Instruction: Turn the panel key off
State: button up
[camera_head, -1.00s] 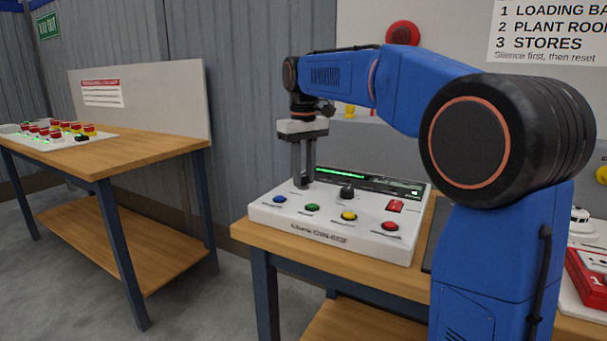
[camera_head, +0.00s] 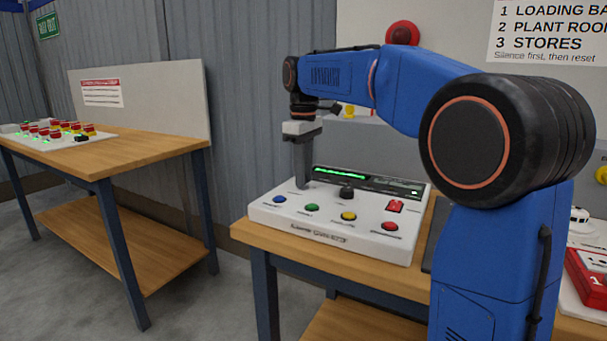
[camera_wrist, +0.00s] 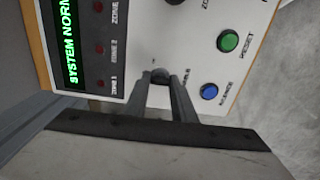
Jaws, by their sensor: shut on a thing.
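The white control panel (camera_head: 330,238) sits on a wooden bench, with blue, green, yellow and red buttons along its front. My gripper (camera_head: 302,185) points straight down at the panel's left part, behind the blue button. In the wrist view my gripper (camera_wrist: 165,82) is shut on the small dark panel key (camera_wrist: 159,75), which shows between the fingertips. The fingers hide most of the key, and its exact angle cannot be read. The display (camera_wrist: 68,35) shows green text beginning "SYSTEM NORM".
A black knob (camera_head: 347,192) stands right of my gripper, and a red switch (camera_head: 396,206) is further right. The blue button (camera_wrist: 209,91) and green button (camera_wrist: 228,41) are close to the fingers. Another bench (camera_head: 130,150) stands at the left.

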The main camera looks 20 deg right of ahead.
jog(key=o, duration=1.1)
jog(key=shift+c, duration=0.2)
notch_tip(320, 180, up, 17)
jog(key=shift+r, duration=0.2)
